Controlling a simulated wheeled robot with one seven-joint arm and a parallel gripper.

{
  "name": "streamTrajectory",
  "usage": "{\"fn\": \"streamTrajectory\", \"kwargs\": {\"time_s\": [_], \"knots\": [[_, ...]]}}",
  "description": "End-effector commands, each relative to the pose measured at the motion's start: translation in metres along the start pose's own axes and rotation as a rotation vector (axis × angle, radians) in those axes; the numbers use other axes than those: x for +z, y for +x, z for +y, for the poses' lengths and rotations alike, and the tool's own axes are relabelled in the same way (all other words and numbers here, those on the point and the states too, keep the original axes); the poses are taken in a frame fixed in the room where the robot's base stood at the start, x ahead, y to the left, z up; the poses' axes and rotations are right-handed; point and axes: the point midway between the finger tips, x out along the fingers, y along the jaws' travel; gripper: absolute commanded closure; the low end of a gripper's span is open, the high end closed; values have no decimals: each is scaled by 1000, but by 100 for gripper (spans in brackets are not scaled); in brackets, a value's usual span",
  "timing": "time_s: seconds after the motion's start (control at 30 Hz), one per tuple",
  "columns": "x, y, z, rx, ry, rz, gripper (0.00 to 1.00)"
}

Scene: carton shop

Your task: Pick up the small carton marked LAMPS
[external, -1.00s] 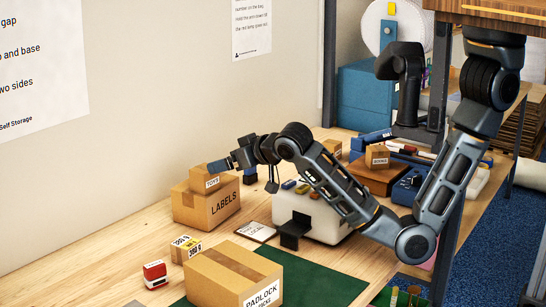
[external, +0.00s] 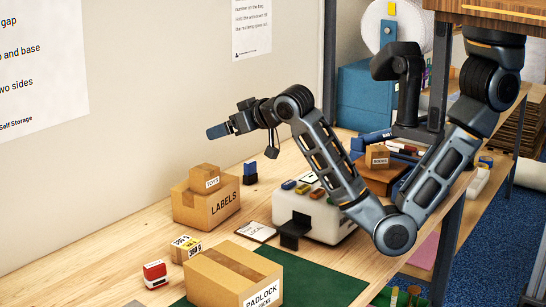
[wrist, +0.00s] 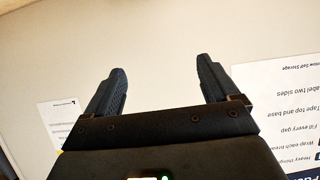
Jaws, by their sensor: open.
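I can read no LAMPS marking on any carton in these views. My gripper (external: 217,131) is raised in the air above the stacked cartons, near the wall. In the wrist view my gripper (wrist: 157,80) has its two fingers wide apart with nothing between them. A small carton marked TOYS (external: 204,172) sits on top of a larger carton marked LABELS (external: 190,208). Another small carton marked BOOKS (external: 377,155) is at the back, on a brown wooden box (external: 378,182).
A big PADLOCK carton (external: 225,280) stands at the front, near a small box with number labels (external: 180,255) and a red-and-white stamp (external: 155,273). A white machine (external: 295,212) with coloured parts stands mid-bench. Bare bench shows at front left.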

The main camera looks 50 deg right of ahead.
Motion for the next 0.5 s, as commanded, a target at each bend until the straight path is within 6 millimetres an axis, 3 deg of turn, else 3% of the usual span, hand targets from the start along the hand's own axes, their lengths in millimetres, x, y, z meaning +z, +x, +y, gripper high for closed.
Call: {"fn": "streamTrajectory", "kwargs": {"time_s": [0.03, 0.2, 0.47, 0.5], "knots": [[-30, -13, 1, -2, 12, 9, 12], [-93, -44, 0, -1, 6, 6, 12], [-165, -79, 1, 0, 4, 3, 12], [-163, -67, 15, 41, -67, -9, 12]]}}
